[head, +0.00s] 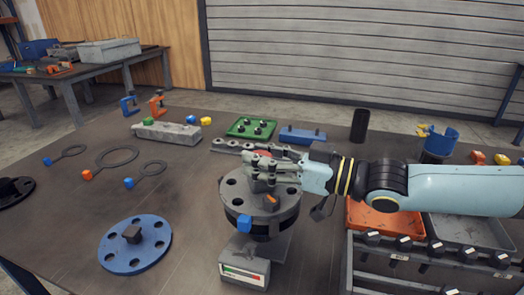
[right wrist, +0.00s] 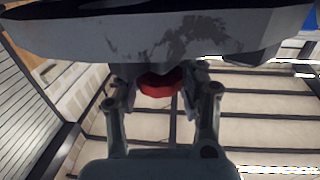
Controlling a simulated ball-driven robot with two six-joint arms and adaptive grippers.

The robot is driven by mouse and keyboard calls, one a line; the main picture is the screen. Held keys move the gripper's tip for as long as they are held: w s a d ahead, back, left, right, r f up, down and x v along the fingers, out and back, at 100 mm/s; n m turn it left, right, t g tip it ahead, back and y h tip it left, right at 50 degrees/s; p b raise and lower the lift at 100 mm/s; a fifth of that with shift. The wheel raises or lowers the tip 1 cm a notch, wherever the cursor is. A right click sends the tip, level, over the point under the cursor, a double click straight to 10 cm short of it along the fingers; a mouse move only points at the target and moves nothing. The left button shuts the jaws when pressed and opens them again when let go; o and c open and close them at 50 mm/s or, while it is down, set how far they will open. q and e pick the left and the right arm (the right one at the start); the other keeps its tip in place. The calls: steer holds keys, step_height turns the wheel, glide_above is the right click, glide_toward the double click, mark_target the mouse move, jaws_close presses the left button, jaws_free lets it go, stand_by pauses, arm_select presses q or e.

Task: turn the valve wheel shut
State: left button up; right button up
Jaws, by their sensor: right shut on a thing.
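The grey flanged pipe (head: 236,190) stands upright on a stand in the middle of the table in the head view. A red part, which I take to be the valve wheel (head: 263,153), shows just behind my right gripper (head: 258,163), mostly hidden by it. In the right wrist view the red valve wheel (right wrist: 160,86) lies between the two fingers of the right gripper (right wrist: 160,92), under a worn grey flange (right wrist: 160,38). The right gripper is shut on it. How far the wheel is turned cannot be seen. My left gripper is not in view.
A gauge box (head: 244,270) sits at the stand's foot. A blue flange disc (head: 148,252) lies front left, with ring gaskets (head: 118,157) behind it. A green tray (head: 251,126) is behind the pipe. An orange tray (head: 370,217) and a tool rack stand at right.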

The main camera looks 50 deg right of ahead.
steer(key=o, duration=1.2)
steer(key=shift+o, duration=0.2)
steer(key=shift+s, duration=0.1)
steer(key=v, duration=1.2)
